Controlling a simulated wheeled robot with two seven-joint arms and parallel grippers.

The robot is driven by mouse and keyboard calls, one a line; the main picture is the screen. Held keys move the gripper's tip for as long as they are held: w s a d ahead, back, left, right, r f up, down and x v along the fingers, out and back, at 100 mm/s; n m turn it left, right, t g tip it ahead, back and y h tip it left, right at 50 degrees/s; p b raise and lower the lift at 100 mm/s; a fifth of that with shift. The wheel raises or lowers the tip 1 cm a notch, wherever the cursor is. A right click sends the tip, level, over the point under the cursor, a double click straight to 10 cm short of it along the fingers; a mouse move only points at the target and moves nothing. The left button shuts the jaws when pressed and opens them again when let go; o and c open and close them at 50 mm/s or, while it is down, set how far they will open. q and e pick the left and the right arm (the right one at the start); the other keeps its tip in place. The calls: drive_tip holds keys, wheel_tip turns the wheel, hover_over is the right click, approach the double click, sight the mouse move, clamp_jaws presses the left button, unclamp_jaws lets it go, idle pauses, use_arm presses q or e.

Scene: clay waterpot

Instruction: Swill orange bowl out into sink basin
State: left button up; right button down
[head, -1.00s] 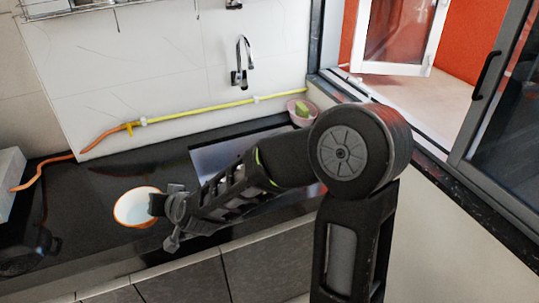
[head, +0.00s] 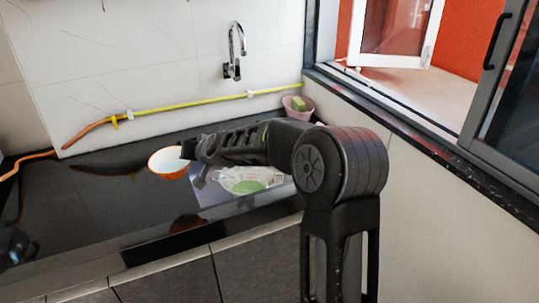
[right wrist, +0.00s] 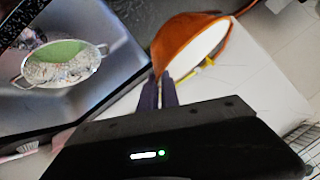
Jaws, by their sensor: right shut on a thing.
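The orange bowl (head: 166,166), white inside, is held by its rim at the left end of my right arm, just left of the sink. My right gripper (head: 188,149) is shut on the rim. In the right wrist view, the bowl (right wrist: 182,34) extends beyond the fingertips of my right gripper (right wrist: 158,92), visibly tilted in that picture. The bowl seems raised, with a dark orange reflection on the counter below. The sink basin (head: 208,194) lies right of the bowl, partly hidden by my arm.
A two-handled strainer (right wrist: 65,68) with something green is in the basin. A wall tap (head: 233,52) is above. A pink container (head: 297,110) with a green sponge stands behind right. A yellow-orange hose (head: 180,106) runs along the wall. The left counter (head: 85,205) is mostly clear.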

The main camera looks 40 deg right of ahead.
drive_tip(key=s+d+f+b, duration=0.2)
drive_tip(key=d+b, duration=0.5)
drive_tip(key=d, duration=0.5)
drive_tip(key=s+d+f+h+b, duration=0.1)
drive_tip(key=d+f+b, duration=0.3)
drive_tip(key=d, duration=0.9)
drive_tip(key=s+b, duration=0.1)
drive_tip(key=b, duration=0.2)
drive_tip(key=shift+s+d+f+m, duration=0.2)
drive_tip(key=shift+s+d+m, duration=0.1)
drive_tip(key=shift+m, duration=0.1)
drive_tip(key=shift+f, duration=0.15)
drive_tip(key=shift+w+a+f+n+g+h+b, duration=0.15)
drive_tip(key=shift+a+f+n+h, duration=0.1)
drive_tip(key=shift+f+n+h, duration=0.3)
drive_tip(key=shift+a+f+n+g+h+b, duration=0.2)
drive_tip(key=shift+f+n+h, duration=0.15)
drive_tip(key=shift+f+h, duration=0.3)
drive_tip(key=shift+a, duration=0.1)
